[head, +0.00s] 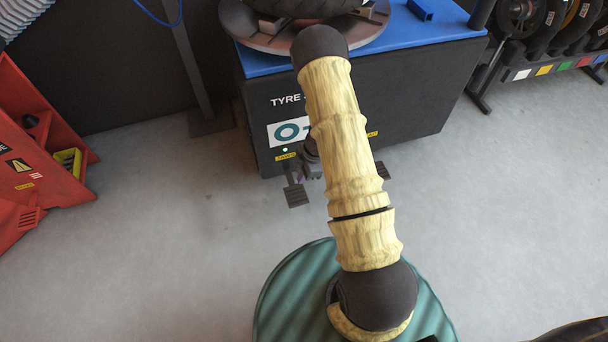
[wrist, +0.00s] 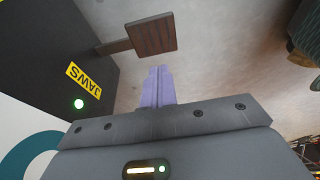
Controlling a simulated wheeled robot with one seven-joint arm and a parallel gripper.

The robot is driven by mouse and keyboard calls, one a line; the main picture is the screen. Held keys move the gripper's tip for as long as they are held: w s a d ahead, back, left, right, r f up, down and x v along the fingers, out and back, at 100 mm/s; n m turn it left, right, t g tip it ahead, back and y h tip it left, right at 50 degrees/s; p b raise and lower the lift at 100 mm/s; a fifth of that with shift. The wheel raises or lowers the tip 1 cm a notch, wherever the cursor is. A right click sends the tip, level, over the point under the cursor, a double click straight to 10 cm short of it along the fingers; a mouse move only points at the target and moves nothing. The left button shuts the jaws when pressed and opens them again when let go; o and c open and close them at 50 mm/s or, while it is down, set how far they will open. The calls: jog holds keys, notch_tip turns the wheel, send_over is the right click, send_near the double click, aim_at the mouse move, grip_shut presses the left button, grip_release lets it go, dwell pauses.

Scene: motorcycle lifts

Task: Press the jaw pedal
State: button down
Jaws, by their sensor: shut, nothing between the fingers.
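The jaw pedal is a dark ribbed plate (head: 296,195) on a short arm, low at the front of the tyre machine. It also shows in the wrist view as a brownish ribbed pedal (wrist: 152,34), level as far as I can tell. A yellow JAWS label (wrist: 83,80) and a lit green light (wrist: 78,104) are on the machine's front beside it. My gripper (wrist: 158,70) has its purple fingers shut and empty. Their tips point toward the pedal, with a small gap in the picture between them. In the head view my arm hides most of the gripper.
The tyre machine (head: 420,100) has a blue top and a round turntable (head: 258,35) bearing a tyre. Another pedal (head: 383,171) shows partly behind my arm. A red cabinet (head: 40,160) stands at left and a tyre rack (head: 530,60) at right. The grey floor between is clear.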

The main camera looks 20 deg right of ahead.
aim_at(295, 197)
jog(key=b+x, duration=0.1)
jog(key=x, duration=0.1)
jog(key=b+x, duration=0.2)
jog(key=x, duration=0.1)
jog(key=d+b+x, duration=0.1)
jog(key=b+x, duration=0.1)
jog(key=shift+w+a+f, duration=0.15)
jog(key=shift+f, duration=0.4)
jog(key=shift+f+b, duration=0.35)
jog(key=shift+f, duration=0.25)
jog(key=shift+a, duration=0.1)
